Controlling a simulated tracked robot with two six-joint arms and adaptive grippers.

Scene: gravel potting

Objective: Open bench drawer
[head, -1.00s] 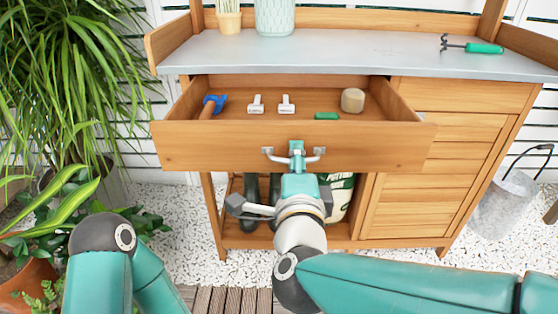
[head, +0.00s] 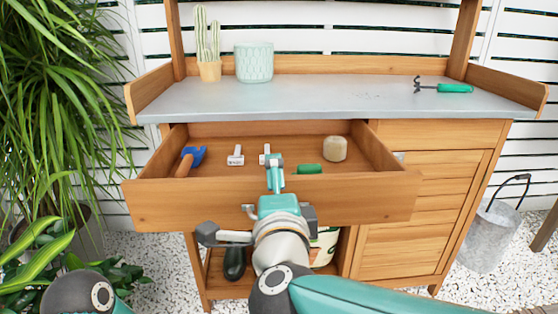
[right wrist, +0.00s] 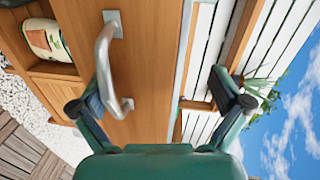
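The wooden bench drawer (head: 330,204) is pulled out, its front standing well forward of the bench, and its inside shows. The metal bar handle (right wrist: 105,66) on the drawer front shows in the right wrist view; in the head view one end (head: 249,211) shows and the rest is hidden behind my right gripper. My right gripper (head: 275,185) is in front of the drawer. In the right wrist view its fingers (right wrist: 158,103) are spread wide with nothing gripped, and the handle lies towards the left finger. My left gripper is not in view.
The drawer holds a blue-headed tool (head: 191,159), white pieces (head: 235,156), a green item (head: 309,169) and a beige roll (head: 335,148). A cactus (head: 209,69), a pale pot (head: 254,62) and a green-handled rake (head: 454,88) are on the bench top. A metal bucket (head: 487,235) stands right.

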